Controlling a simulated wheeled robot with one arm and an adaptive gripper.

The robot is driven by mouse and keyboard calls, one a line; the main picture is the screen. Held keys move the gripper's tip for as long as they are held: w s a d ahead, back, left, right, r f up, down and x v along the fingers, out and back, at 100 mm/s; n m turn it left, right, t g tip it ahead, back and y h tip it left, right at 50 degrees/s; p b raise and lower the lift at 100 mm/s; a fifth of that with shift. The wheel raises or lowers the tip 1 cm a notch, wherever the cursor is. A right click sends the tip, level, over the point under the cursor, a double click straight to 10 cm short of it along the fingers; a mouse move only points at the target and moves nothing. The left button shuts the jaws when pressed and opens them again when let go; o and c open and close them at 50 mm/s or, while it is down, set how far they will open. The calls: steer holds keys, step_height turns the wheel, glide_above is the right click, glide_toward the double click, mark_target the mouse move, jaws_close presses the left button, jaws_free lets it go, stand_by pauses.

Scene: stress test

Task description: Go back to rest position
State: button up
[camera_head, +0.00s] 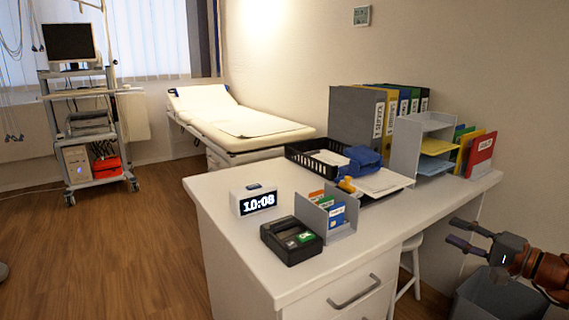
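My gripper (456,232) is at the lower right of the head view, in front of the desk's right part and above a grey bin. Its two dark fingers point left and are spread apart, with nothing between them. It touches no object that I can see. My orange-brown arm reaches in from the right edge.
The white desk (229,185) bears a digital clock (257,201), a black device (291,240), a card holder (341,225), a black basket (297,152) and binders (357,118). A grey bin (497,299) and white stool (412,246) stand below. Open floor (120,250) lies left.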

steer(key=s+a+r+n+g+y+p, duration=0.1)
steer(key=a+r+n+g+p, duration=0.15)
steer(key=a, duration=0.55)
steer(key=s+a+r+n+g+y+p, duration=0.1)
steer(key=a+r+n+g+p, duration=0.2)
steer(key=a, duration=0.5)
steer(key=s+a+r+n+g+h+p, duration=0.1)
steer(key=s+a+r+g+p, duration=0.15)
steer(key=s+a+p, duration=0.35)
steer(key=s+a+r+n+g+h+p, duration=0.1)
steer(key=s+a+n+g+p, duration=0.1)
steer(key=s+a+g, duration=0.35)
steer(key=s+a+r+n+h+p, duration=0.1)
steer(key=s+a+h+p, duration=0.1)
steer(key=s+a+p, duration=0.25)
steer(key=s+d+r+g+h+p, duration=0.1)
steer(key=s+d+h+p, duration=0.3)
steer(key=s, duration=0.4)
steer(key=s+d+r+n+g+h+p, duration=0.1)
steer(key=s+d+r+h+p, duration=0.3)
steer(key=s+p, duration=0.3)
steer(key=shift+s+d+r+g, duration=0.2)
steer(key=shift+s+d+g, duration=0.2)
steer(key=shift+d, duration=0.1)
